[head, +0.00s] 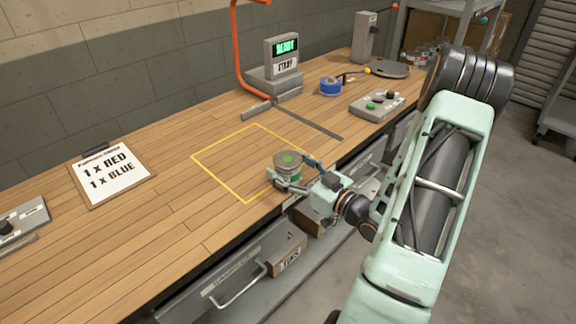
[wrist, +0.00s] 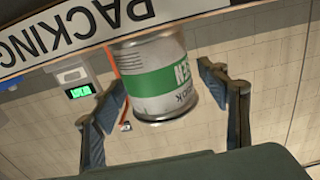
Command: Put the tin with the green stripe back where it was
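The tin with the green stripe (head: 287,163) stands upright in the yellow-outlined square on the bench, near its right corner. Its lid has a green dot. In the wrist view the tin (wrist: 155,78) shows its green band with white lettering, and that view is turned over. My gripper (head: 293,175) is low over the bench edge, with its fingers on either side of the tin. In the wrist view my gripper (wrist: 163,82) has its fingers spread wide. A gap shows on the right of the tin; contact on the left is unclear.
A clipboard (head: 112,177) reading 1 x RED, 1 x BLUE lies at the left. A scale with a READY display (head: 283,60), blue tape (head: 330,86) and a button box (head: 377,104) stand further back. The square's left part is clear.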

